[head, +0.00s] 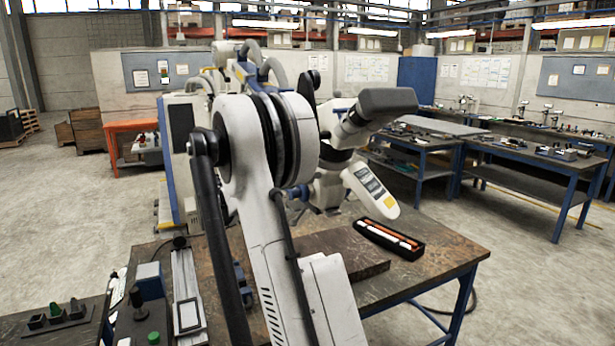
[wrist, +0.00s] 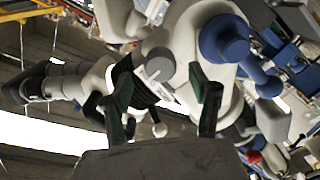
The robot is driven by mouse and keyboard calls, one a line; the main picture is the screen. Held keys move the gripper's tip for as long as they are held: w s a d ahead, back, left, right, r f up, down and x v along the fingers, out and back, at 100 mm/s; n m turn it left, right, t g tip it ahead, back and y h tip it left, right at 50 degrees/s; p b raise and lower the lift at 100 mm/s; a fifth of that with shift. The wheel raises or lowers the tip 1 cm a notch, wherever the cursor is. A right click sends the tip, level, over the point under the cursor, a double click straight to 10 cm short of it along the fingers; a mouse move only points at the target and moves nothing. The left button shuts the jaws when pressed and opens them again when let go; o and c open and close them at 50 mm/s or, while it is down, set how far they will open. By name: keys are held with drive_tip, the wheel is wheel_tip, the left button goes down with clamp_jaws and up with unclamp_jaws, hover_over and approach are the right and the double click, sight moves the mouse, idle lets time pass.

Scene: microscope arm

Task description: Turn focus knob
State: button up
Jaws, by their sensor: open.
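The white microscope (head: 338,125) stands beyond the near edge of the table, with a dark grey eyepiece part and a white panel with buttons (head: 370,190). In the wrist view its white body (wrist: 190,40) fills the upper middle. A round grey knob (wrist: 158,62) shows between my fingers' lines, and a larger blue knob (wrist: 225,38) sits to its right. I cannot tell which is the focus knob. My gripper (wrist: 164,95) is open, its two dark green-edged fingers apart, with nothing seen held. Contact with the microscope cannot be told. In the head view my gripper is hidden.
A worn table (head: 435,270) bears a dark tray (head: 388,238) with orange and white sticks. A large white jointed arm blocks much of the head view's middle. Blue-framed workbenches (head: 520,160) stand behind at the right. Bare floor lies between.

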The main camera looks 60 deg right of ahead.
drive_tip(key=shift+p+x, duration=0.4)
drive_tip(key=shift+x, duration=2.4)
drive_tip(key=c, duration=1.2)
drive_tip(key=shift+o, duration=0.2)
drive_tip(key=shift+n+b, duration=0.3)
drive_tip(key=shift+b, duration=0.05)
drive_tip(key=n+b, duration=0.2)
drive_tip(key=shift+f+n, duration=0.1)
drive_tip(key=shift+n, duration=0.2)
drive_tip(key=shift+n+b, duration=1.1)
drive_tip(key=shift+n, duration=0.9)
